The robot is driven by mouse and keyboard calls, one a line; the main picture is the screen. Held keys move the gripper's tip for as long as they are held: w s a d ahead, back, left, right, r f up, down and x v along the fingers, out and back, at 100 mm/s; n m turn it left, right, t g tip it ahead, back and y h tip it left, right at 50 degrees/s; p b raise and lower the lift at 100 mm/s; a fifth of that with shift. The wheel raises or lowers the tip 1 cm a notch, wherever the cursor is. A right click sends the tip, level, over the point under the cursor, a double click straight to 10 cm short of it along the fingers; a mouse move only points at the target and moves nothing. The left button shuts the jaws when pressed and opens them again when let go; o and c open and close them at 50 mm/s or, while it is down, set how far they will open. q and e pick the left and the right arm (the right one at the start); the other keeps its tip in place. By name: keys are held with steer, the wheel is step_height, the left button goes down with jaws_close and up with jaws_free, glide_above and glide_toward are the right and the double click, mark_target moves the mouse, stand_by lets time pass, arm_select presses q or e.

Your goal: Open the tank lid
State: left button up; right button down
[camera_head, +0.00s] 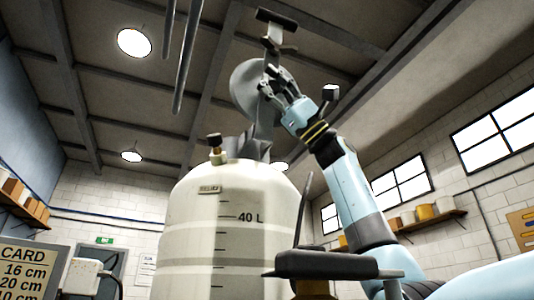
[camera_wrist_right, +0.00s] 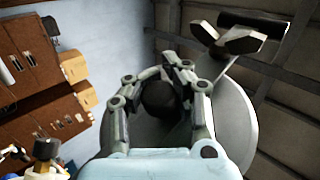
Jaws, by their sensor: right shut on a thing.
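The white tank (camera_head: 225,225) stands upright in the head view, with volume marks and "40 L" on its side. Its round grey lid (camera_head: 245,88) is raised steeply above the tank top, its disc standing nearly on edge. A T-shaped clamp bar (camera_head: 275,30) sticks up beyond it. My right gripper (camera_head: 275,88) is at the lid, its fingers shut around a dark round knob (camera_wrist_right: 160,97) in the wrist view. The lid's disc (camera_wrist_right: 235,115) shows behind and right of the fingers there. The tank's opening is hidden from this low angle. My left gripper is not in view.
Dark hanging tubes (camera_head: 186,50) come down at upper left. A dark grey padded part (camera_head: 325,264) is in the foreground. A card sign (camera_head: 28,272) is at lower left. Wall shelves (camera_head: 430,220) are far off.

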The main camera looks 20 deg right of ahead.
steer(key=shift+w+d+f+m+t, duration=0.2)
steer(key=shift+w+m+t, duration=0.1)
steer(key=shift+w+t, duration=0.15)
steer(key=c, duration=1.7)
jaws_free()
steer(key=o, duration=0.7)
steer(key=shift+w+d+f, duration=0.1)
steer(key=shift+w+d, duration=0.1)
steer(key=shift+d, duration=0.4)
steer(key=shift+a, duration=0.15)
steer(key=shift+s, duration=0.1)
steer(key=v, duration=1.2)
steer(key=shift+a, duration=0.1)
steer(key=shift+f, duration=0.1)
